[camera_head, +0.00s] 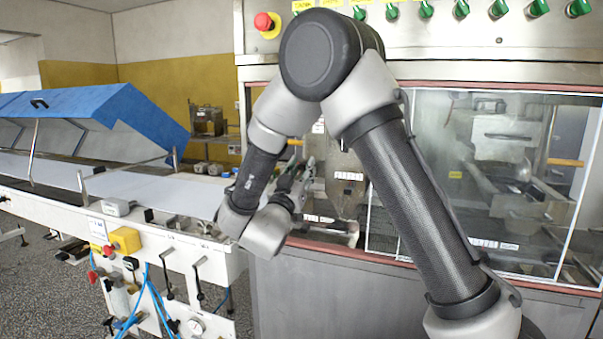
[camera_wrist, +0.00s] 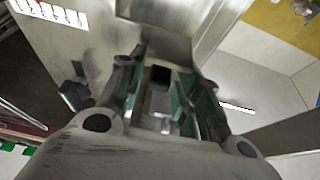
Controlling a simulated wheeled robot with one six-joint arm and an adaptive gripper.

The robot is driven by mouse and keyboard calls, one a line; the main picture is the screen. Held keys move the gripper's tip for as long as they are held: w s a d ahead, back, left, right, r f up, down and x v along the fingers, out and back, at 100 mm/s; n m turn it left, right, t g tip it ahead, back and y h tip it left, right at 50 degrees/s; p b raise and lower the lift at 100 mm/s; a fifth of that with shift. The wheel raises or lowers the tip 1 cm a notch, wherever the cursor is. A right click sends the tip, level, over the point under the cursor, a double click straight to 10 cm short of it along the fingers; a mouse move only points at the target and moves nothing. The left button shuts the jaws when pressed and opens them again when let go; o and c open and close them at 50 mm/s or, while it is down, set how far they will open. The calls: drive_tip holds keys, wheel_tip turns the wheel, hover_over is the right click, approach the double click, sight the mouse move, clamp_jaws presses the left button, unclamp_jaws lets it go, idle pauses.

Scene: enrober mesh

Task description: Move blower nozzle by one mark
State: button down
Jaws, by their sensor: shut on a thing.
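My gripper (camera_head: 293,178) reaches into the opening of the steel machine, at its left side. In the wrist view the two fingers of my gripper (camera_wrist: 163,88) are closed around a small metal part with a dark square end. I take this part to be the blower nozzle (camera_wrist: 159,76), but its full shape is hidden by the fingers. A white strip with dark marks (camera_wrist: 55,12) is at the upper left of the wrist view, on a metal surface. In the head view the held part is mostly hidden behind my wrist and fingers.
Clear framed panels (camera_head: 480,180) front the machine at the right. Green switches (camera_head: 425,9) and a red stop button (camera_head: 264,21) are above. A conveyor (camera_head: 150,192) with a raised blue cover (camera_head: 95,110) stands at the left, near my wrist.

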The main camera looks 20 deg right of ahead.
drive_tip(key=c, duration=1.3)
unclamp_jaws()
drive_tip(key=shift+r, duration=0.25)
drive_tip(key=v, duration=1.2)
drive_tip(key=shift+c, duration=0.3)
